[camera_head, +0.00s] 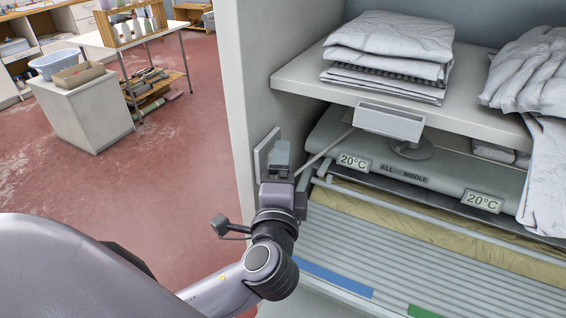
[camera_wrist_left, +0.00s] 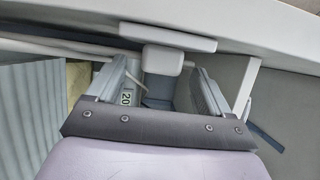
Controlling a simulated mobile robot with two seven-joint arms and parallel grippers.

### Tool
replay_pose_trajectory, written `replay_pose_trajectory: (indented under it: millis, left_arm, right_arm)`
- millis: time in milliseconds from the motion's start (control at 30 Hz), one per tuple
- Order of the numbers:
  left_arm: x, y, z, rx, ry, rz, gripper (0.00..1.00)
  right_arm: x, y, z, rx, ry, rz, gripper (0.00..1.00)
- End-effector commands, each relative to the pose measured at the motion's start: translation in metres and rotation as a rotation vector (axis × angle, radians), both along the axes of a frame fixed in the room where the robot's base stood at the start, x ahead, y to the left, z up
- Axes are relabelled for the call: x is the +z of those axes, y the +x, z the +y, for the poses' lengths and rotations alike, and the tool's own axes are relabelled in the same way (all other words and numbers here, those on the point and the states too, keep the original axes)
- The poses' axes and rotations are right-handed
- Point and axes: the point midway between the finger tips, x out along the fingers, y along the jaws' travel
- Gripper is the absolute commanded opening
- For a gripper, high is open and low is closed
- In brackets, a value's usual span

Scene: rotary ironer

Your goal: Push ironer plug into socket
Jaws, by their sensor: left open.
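The grey plug (camera_head: 280,154) is at the pale wall plate of the socket (camera_head: 262,150), on the end panel of the ironer's housing. In the left wrist view the plug (camera_wrist_left: 162,60) meets or nearly meets the socket plate (camera_wrist_left: 168,37); I cannot tell whether any gap remains. My left gripper (camera_head: 283,182) is just below and in front of the plug. In the left wrist view its fingers (camera_wrist_left: 160,75) are apart, one on each side of the plug, with space beside it. The socket's openings are hidden. My right gripper is not in view.
The ironer (camera_head: 420,180), with two 20°C displays, is right of the gripper. Folded linen (camera_head: 390,45) lies on the shelf above. A thin pale cord or rod (camera_head: 325,152) runs near the gripper. Open red floor (camera_head: 170,160) lies left.

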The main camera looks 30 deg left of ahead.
Motion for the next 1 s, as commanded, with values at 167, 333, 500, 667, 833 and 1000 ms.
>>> replay_pose_trajectory:
  millis: [167, 333, 500, 667, 833, 1000]
  left_arm:
    - [-0.002, -0.026, -0.013, -0.002, -0.003, 0.002, 0.80]
    - [-0.001, -0.036, -0.018, 0.000, -0.001, 0.000, 0.80]
    - [0.000, -0.037, -0.018, 0.001, 0.000, -0.001, 0.80]
    - [0.000, -0.037, -0.018, 0.000, 0.000, -0.001, 0.80]
    - [0.000, -0.037, -0.018, 0.000, 0.000, -0.001, 0.80]
    - [0.000, -0.037, -0.018, 0.000, 0.000, 0.000, 0.80]
  right_arm:
    - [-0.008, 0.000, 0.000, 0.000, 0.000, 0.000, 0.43]
    - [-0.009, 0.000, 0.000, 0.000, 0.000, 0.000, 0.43]
    - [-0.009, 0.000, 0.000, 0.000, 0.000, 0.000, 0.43]
    - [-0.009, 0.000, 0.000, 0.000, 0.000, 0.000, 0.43]
    - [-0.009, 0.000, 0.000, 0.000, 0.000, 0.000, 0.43]
    - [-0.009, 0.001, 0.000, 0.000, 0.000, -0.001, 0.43]
